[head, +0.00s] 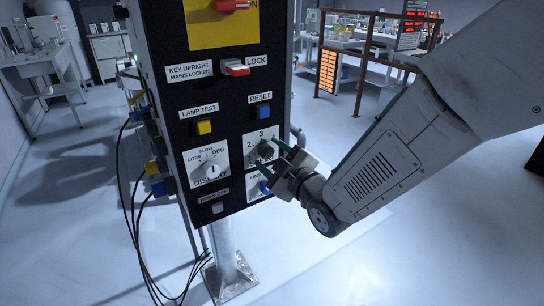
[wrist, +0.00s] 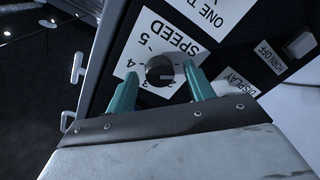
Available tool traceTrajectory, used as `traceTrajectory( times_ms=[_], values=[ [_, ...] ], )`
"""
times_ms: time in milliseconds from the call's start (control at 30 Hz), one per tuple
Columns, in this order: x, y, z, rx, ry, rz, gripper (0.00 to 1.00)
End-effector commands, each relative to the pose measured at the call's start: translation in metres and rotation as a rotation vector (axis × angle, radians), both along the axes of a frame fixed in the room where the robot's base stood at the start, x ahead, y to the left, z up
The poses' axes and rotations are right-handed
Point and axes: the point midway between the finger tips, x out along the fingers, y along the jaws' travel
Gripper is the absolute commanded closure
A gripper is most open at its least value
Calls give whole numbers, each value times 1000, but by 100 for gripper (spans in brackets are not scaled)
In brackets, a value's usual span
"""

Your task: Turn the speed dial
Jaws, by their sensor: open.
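The speed dial (wrist: 160,71) is a round black knob on a white plate (wrist: 188,47) marked SPEED with numbers around it. In the wrist view the plate appears upside down. In the head view the dial (head: 266,149) sits low on the right of the black control panel (head: 222,117). My gripper (wrist: 157,88) is open, with one teal finger on each side of the dial. The right finger looks very close to the knob and the left one shows a gap. I cannot tell whether either touches. In the head view my gripper (head: 279,153) is at the panel's lower right.
A white display selector knob (head: 212,170) is left of the speed dial. Black cables (head: 133,220) hang at the panel's left. Floor to the right is clear.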

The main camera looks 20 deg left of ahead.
Motion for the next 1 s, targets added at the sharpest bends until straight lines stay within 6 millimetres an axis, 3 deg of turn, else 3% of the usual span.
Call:
traceTrajectory(
  times_ms=[67, 200, 633, 1000],
  values=[
    [0, 0, 0, 0, 0, 0, 53],
    [0, 0, 0, 0, 0, 0, 92],
    [0, 0, 0, 40, 48, 0, 92],
    [0, 0, -1, 223, 264, 0, 92]
  ],
)
